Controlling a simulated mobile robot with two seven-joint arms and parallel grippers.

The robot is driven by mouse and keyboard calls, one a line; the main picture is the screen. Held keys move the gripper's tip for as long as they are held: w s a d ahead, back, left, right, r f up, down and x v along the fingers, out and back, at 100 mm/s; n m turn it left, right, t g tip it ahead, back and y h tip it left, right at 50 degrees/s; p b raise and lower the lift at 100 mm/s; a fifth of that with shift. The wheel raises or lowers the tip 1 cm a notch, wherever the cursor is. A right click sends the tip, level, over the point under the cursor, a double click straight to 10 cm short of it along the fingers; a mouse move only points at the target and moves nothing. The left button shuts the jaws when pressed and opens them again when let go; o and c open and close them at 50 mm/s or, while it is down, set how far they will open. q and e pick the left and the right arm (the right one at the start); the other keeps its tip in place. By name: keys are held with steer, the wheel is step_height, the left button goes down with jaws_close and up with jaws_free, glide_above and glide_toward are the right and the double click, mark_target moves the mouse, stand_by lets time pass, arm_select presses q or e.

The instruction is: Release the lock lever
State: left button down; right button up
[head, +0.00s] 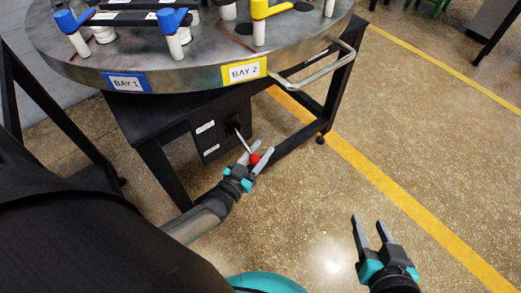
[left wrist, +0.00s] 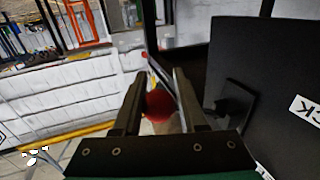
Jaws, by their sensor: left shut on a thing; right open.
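The lock lever is a thin metal rod (head: 240,140) with a red ball knob (head: 254,158), sticking out of a black box (head: 221,128) under the round table. My left gripper (head: 256,156) has its fingers on both sides of the red knob and is shut on it. In the left wrist view, the red knob (left wrist: 159,105) sits between the two fingers, and the rod is mostly hidden. My right gripper (head: 371,232) is open and empty over the floor at the lower right.
The round metal turntable (head: 190,76) carries BAY 1 and BAY 2 labels, with blue and yellow fittings on top. A bent metal handle (head: 318,72) juts from its rim. Black frame legs (head: 167,175) stand below. The floor to the right is clear, with a yellow line (head: 400,195).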

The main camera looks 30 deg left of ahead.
arm_select(q)
steer(key=shift+w+r, duration=0.1)
steer(key=shift+r, duration=0.15)
